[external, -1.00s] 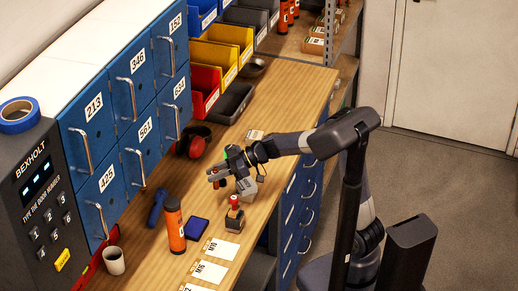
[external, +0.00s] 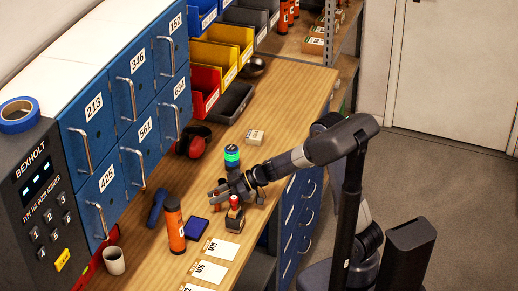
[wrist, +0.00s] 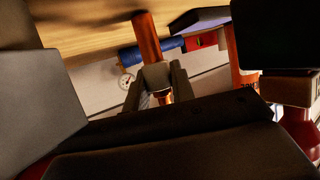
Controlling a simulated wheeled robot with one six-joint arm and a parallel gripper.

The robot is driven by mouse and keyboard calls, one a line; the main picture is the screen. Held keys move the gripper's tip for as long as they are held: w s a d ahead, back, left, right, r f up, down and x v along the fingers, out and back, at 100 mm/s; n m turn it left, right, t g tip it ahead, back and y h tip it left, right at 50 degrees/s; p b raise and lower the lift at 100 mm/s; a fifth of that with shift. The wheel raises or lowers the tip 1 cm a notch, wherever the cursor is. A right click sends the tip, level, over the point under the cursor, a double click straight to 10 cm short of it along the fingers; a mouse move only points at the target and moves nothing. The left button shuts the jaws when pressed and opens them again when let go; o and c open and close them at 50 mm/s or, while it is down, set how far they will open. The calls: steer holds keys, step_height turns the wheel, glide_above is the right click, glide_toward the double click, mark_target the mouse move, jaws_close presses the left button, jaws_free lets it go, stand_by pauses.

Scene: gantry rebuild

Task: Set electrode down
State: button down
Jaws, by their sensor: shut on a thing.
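My gripper (external: 216,197) is low over the wooden bench, left of a red-knobbed stamp-like piece (external: 235,214). In the wrist view its fingers (wrist: 157,82) are closed around a copper-orange rod, which looks like the electrode (wrist: 148,38). The rod sticks out beyond the fingertips towards the bench top. The fingers hide its middle, and in the external view it is barely visible. I cannot tell whether its end touches the bench.
An orange bottle (external: 174,226), a blue pad (external: 197,229) and a blue cylinder (external: 157,207) stand or lie near my gripper. A dark device with a lit green band (external: 232,157) is behind it. White labelled cards (external: 222,250) lie in front. Bench around the small box (external: 256,137) is clear.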

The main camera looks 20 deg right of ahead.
mark_target(217, 191)
steer(key=c, duration=1.2)
jaws_free()
steer(key=shift+f, duration=0.1)
steer(key=shift+r, duration=0.25)
steer(key=v, duration=1.2)
steer(key=shift+p, duration=0.45)
steer(key=shift+f, duration=0.15)
steer(key=b+x, duration=0.1)
steer(key=x, duration=1.1)
steer(key=shift+a, duration=0.1)
steer(key=shift+r+p, duration=0.5)
steer(key=shift+r, duration=1.35)
